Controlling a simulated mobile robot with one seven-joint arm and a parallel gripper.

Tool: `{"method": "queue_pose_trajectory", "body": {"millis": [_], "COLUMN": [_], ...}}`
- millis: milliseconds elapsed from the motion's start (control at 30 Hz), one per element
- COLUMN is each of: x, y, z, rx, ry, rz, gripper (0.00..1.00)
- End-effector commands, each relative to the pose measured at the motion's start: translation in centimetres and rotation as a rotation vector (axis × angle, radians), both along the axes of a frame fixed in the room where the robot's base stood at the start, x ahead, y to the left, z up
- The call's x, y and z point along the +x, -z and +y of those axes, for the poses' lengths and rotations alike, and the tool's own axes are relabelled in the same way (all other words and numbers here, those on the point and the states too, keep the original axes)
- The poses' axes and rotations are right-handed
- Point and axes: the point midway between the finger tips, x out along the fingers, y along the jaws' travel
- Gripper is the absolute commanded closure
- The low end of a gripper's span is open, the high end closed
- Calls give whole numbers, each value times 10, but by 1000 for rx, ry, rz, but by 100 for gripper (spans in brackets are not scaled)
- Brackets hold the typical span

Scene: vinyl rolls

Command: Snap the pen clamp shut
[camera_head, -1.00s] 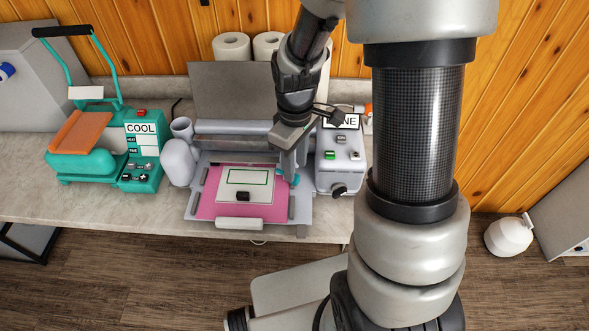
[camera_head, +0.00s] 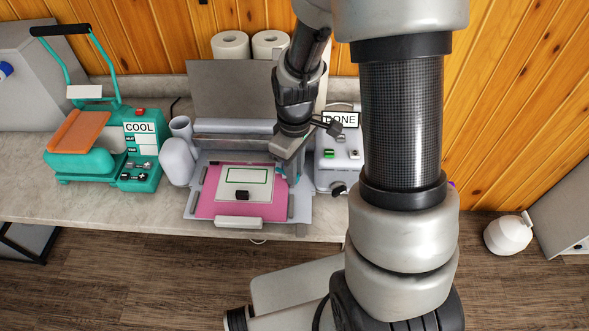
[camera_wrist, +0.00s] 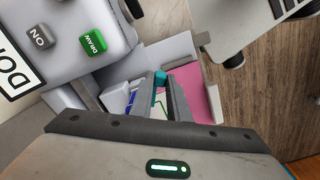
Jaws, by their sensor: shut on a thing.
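The cutting machine (camera_head: 216,152) stands on the counter with a pink mat (camera_head: 212,205) on its bed. A pale sheet with a green rectangle outline (camera_head: 246,176) and a small black block lie on the mat. My gripper (camera_head: 285,172) reaches down at the right end of the machine, where the pen clamp sits. In the wrist view my gripper (camera_wrist: 166,88) is shut on a small teal piece (camera_wrist: 160,78), which appears to be part of the pen clamp. The fingers hide most of it, so I cannot tell whether the clamp is closed.
A grey control box (camera_head: 338,160) reading DONE stands close right of my gripper; its green DRAW button (camera_wrist: 93,42) shows in the wrist view. A teal heat press (camera_head: 85,160) reading COOL stands left. White rolls (camera_head: 230,45) stand behind the machine.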

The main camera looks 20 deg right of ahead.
Motion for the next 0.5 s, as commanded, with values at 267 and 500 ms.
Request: {"method": "queue_pose_trajectory", "body": {"millis": [267,500], "x": [5,12], "y": [-1,-1], "z": [-6,-12], "rx": [1,1], "ry": [-103,-270], "rz": [-2,-2], "gripper": [100,100]}}
